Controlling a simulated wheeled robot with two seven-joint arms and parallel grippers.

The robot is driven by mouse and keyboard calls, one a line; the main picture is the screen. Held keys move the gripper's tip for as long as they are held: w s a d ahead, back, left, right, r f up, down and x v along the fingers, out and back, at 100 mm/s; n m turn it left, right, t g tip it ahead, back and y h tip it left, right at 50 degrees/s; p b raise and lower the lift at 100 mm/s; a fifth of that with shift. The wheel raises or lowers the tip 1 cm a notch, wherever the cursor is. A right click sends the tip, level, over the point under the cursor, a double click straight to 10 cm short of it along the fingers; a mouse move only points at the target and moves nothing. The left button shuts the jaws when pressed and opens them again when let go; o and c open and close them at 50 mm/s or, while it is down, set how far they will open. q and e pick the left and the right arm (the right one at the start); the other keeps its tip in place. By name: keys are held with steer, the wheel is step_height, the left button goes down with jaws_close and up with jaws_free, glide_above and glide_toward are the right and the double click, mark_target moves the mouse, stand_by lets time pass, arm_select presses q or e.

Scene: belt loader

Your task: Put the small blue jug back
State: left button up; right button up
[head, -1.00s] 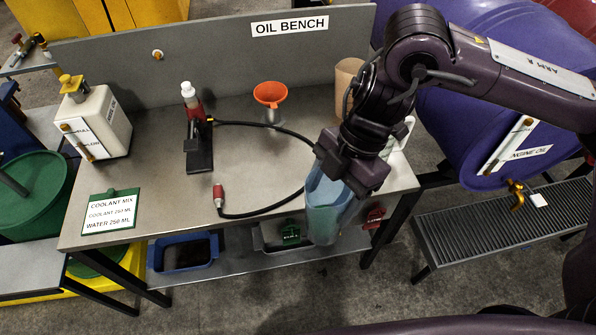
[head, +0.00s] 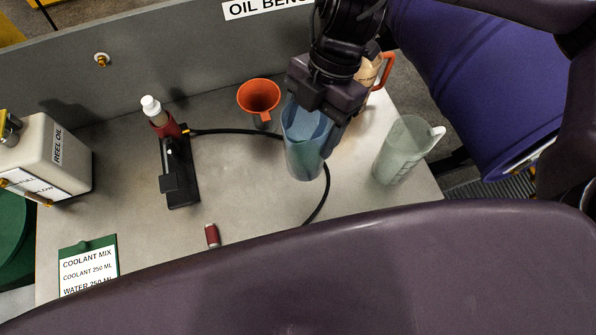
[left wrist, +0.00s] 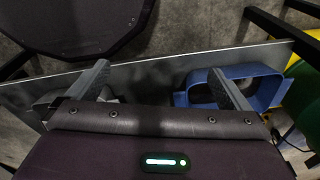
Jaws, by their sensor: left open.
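The small blue jug (head: 303,158) is translucent and upright over the bench top, right of the orange funnel. My right gripper (head: 322,98) is shut on its upper part, hiding some of the rim. Whether the jug's base touches the bench I cannot tell. My left gripper (left wrist: 158,88) is open and empty in the left wrist view, its two fingers apart near a grey shelf edge. It is not seen in the head view.
A clear jug (head: 402,150) stands at the bench's right, and a tan jug with an orange handle (head: 368,72) behind. A blue tray (left wrist: 262,88) shows in the left wrist view.

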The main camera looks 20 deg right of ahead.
steer(key=f, duration=0.1)
steer(key=s+f, duration=0.2)
steer(key=f, duration=0.1)
steer(key=shift+f, duration=0.1)
step_height(320, 180, down, 4)
arm_select(q)
steer(key=s, duration=0.2)
steer(key=s+f, duration=0.1)
steer(key=s, duration=0.1)
steer(key=shift+a+b, duration=0.1)
steer(key=shift+b, duration=0.3)
arm_select(e)
step_height(320, 180, down, 11)
steer(key=shift+w, duration=0.35)
steer(key=shift+f, duration=0.2)
steer(key=o, duration=0.8)
steer(key=shift+f, duration=0.1)
steer(key=shift+c, duration=0.2)
arm_select(q)
steer(key=shift+w, duration=0.3)
arm_select(e)
steer(key=o, duration=0.5)
steer(key=shift+c, duration=0.2)
